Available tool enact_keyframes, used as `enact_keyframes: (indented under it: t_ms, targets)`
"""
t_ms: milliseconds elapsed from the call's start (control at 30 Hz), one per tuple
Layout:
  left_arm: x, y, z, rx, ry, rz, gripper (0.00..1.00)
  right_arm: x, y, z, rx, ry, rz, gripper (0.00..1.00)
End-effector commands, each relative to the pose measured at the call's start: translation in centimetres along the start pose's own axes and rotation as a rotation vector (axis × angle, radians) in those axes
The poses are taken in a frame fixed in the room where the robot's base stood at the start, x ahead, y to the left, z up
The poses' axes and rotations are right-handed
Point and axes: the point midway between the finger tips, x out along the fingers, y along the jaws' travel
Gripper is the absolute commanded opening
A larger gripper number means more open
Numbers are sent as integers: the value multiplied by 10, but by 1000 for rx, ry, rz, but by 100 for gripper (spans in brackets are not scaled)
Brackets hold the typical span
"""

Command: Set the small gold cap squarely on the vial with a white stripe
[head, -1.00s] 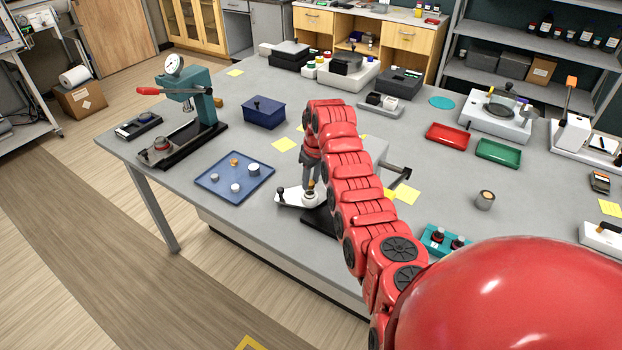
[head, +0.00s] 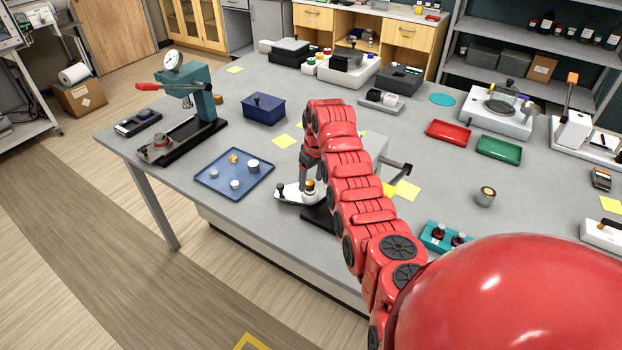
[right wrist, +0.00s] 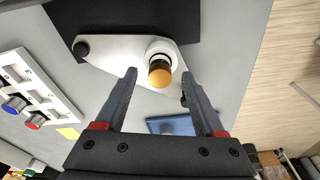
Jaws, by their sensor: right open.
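A vial-like cylinder with a gold top (right wrist: 160,74) stands upright in a white plate (right wrist: 115,50) with a black knob. Whether it carries a white stripe is not clear. It also shows in the head view (head: 309,187). My right gripper (right wrist: 159,78) is open, its two fingers apart on either side of the gold top in the wrist view, with clear gaps. In the head view, my right arm partly hides the gripper. A small orange-gold piece (head: 233,158) lies on the blue tray (head: 212,177). My left gripper is not in view.
White and grey round pieces (head: 253,165) lie on the tray. A teal press (head: 190,90) stands at the left, and a dark blue box (head: 264,110) behind the tray. A teal rack (head: 435,237) and grey cup (head: 486,196) are to the right.

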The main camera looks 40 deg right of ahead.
Motion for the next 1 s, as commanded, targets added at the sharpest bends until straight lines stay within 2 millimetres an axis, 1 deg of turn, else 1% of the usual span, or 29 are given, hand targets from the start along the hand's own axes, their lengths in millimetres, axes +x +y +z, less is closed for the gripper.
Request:
enact_keyframes:
  t_ms: [67,167,267,367,400,500,567,900,933,1000]
  targets:
    - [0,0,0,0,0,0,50,-3,0,0,0,1,1,71]
    - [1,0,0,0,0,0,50,-13,1,-1,0,3,2,71]
    - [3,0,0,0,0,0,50,-33,1,-1,0,5,3,71]
    - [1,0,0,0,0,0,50,-58,1,-1,1,4,3,71]
    - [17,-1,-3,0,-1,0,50,-77,1,-2,1,4,2,71]
    - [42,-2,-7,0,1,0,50,-104,0,-2,1,2,1,71]
    - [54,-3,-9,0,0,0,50,-111,0,-2,1,0,0,71]
    - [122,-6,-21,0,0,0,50,-157,-1,-1,1,-1,-2,71]
    - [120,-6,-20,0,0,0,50,-156,1,0,3,-1,-2,71]
    - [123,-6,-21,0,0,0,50,-160,1,0,3,-1,-4,71]
